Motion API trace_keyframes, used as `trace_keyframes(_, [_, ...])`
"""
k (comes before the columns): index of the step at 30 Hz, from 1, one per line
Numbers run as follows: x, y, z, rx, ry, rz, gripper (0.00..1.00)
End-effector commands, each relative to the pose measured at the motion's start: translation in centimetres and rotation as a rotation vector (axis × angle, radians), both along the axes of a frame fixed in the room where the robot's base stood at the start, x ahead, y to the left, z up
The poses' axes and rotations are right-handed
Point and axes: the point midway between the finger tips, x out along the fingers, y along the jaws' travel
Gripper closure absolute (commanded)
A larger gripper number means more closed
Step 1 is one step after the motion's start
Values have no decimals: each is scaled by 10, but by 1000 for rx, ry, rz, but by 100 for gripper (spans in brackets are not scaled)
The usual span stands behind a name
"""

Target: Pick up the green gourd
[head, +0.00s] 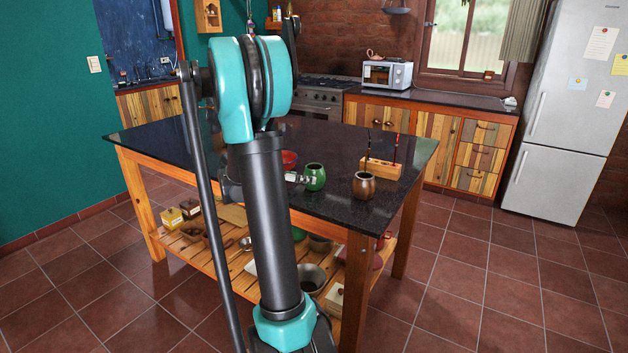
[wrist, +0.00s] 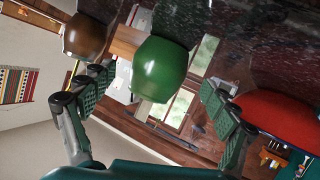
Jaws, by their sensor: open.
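The green gourd (head: 315,177) stands upright on the dark tabletop (head: 340,137), near its front edge. It also shows in the wrist view (wrist: 160,68), where it hangs from the top because the picture is turned over. My gripper (wrist: 154,84) is open, with one textured finger pad on each side of the gourd and visible gaps between. In the head view my gripper (head: 301,178) is just left of the gourd and partly hidden by my arm. I cannot tell how deep the gourd sits between the fingers.
A brown gourd (head: 364,186) stands to the right of the green one. A wooden block (head: 381,169) holding thin upright sticks is behind it. The table's right back is clear.

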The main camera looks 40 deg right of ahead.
Motion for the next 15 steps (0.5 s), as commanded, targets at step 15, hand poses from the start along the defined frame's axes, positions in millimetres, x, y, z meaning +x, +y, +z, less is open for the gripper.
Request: trace_keyframes(15, [-1, -45, -18, 0, 0, -3, 13])
